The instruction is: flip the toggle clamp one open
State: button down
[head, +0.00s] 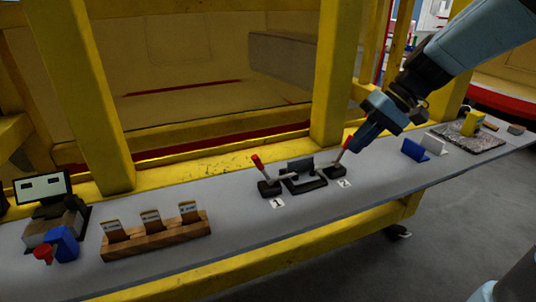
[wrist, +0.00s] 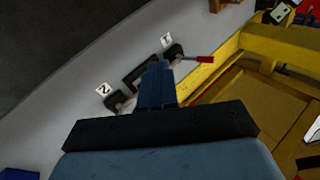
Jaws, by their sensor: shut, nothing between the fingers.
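Toggle clamp one (head: 268,188) stands on the grey bench beside the label "1" (head: 277,203). Its red-tipped handle (head: 257,162) points up and leans left. In the wrist view its red handle (wrist: 199,59) points right. Toggle clamp two (head: 338,172) stands to the right by the label "2" (head: 344,183), handle also up. A dark fixture (head: 305,184) with an upright plate lies between them. My gripper (head: 355,149) is shut and empty, close to clamp two's handle in the head view. In the wrist view its blue fingers (wrist: 157,66) hide part of the fixture.
A wooden card rack (head: 160,240) and a small screen device (head: 45,188) stand at the left. Blue and white plates (head: 414,150) and a speckled mat (head: 460,143) with a yellow block are at the right. Yellow posts (head: 335,75) rise behind the bench.

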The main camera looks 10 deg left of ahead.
jog(key=w+a+f+n+g+y, duration=0.1)
jog(key=w+a+f+y, duration=0.3)
jog(key=w+a, duration=0.4)
jog(key=shift+w+a+g+y, duration=0.2)
jog(key=shift+w+g+y, duration=0.65)
jog(key=shift+w, duration=0.3)
jog(key=shift+f, duration=0.1)
jog(key=x, duration=1.4)
jog(key=shift+s, duration=0.1)
